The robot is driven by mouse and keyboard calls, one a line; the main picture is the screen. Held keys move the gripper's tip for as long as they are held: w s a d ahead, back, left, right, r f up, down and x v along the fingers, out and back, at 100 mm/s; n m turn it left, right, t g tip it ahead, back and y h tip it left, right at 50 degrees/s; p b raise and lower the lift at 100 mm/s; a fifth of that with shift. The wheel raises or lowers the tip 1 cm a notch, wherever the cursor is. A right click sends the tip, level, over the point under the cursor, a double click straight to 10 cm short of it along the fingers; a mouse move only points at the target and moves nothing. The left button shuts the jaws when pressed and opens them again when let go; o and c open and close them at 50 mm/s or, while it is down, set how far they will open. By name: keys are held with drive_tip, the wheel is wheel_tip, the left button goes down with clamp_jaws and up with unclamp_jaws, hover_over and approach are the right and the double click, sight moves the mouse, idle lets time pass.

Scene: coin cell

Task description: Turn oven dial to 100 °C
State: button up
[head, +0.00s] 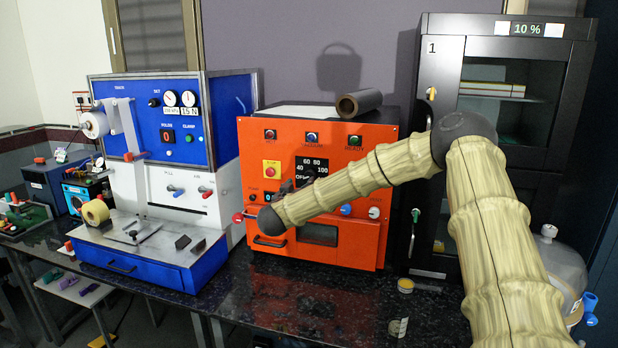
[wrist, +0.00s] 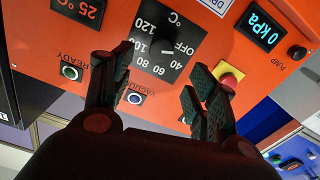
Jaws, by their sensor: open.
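The orange oven (head: 350,134) stands in the middle of the bench in the head view. Its black dial plate (head: 322,162) carries marks from OFF through 40, 60, 80 and 100; the arm partly covers the plate's lower part. In the wrist view the plate (wrist: 152,32) appears upside down, with 120 also visible. The dark dial knob (wrist: 160,38) is hard to make out against the plate; a small white mark shows near its lower edge, and its setting is unclear. My gripper (wrist: 158,62) is open and empty, its fingers either side of the plate's lower part in that view.
A red emergency button on a yellow base (wrist: 229,78) is close to the right finger. Indicator lamps (wrist: 134,98) lie near the left finger. The temperature display (wrist: 90,10) reads 25 °C. A blue-white machine (head: 160,190) and a dark cabinet (head: 480,150) flank the oven.

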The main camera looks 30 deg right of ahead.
sight(309, 177)
drive_tip(key=p+x, duration=0.3)
drive_tip(key=x, duration=0.7)
drive_tip(key=shift+w+f, duration=0.1)
drive_tip(key=c, duration=1)
